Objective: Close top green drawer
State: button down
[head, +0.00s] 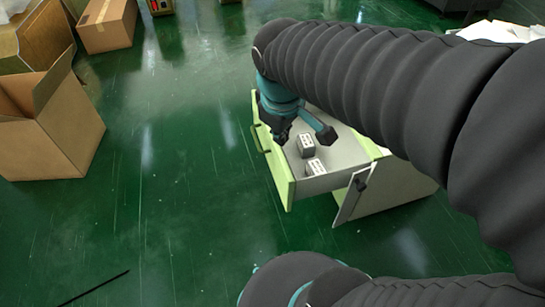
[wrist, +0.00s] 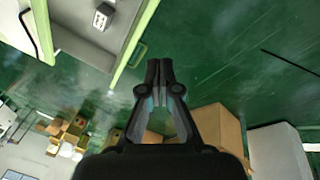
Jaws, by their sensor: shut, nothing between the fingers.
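The top green drawer (head: 290,192) stands pulled out of its cabinet in the head view, with a pale green front and a dark handle (head: 261,139). Its light grey inside holds small grey-and-white boxes (head: 306,145). In the wrist view, one box (wrist: 103,15) and a green edge (wrist: 138,42) of the drawer unit show at the upper left. My gripper (head: 283,137) is near the drawer front in the head view, partly hidden by my arm. In the wrist view, my gripper (wrist: 160,68) is shut and empty, to the right of that green edge. Contact cannot be told.
Open cardboard boxes (head: 60,130) stand on the green floor at the left, with a closed carton (head: 106,24) behind them. The floor between these boxes and the drawer is clear. A thin dark rod (head: 94,287) lies at the lower left.

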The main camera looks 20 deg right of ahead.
jog(key=w+a+f+n+g+h+b, duration=0.1)
jog(key=w+a+f+n+g+b, duration=0.1)
jog(key=w+f+n, duration=0.35)
jog(key=n+g+h+b, duration=0.1)
jog(key=n+h+b, duration=0.1)
jog(key=n+b, duration=0.3)
send_near(279, 165)
jog(key=shift+n, duration=0.45)
jog(key=shift+p+x, duration=0.5)
jog(key=shift+x, duration=1.8)
jog(key=shift+w+a+f, duration=0.1)
jog(key=shift+w+a, duration=0.05)
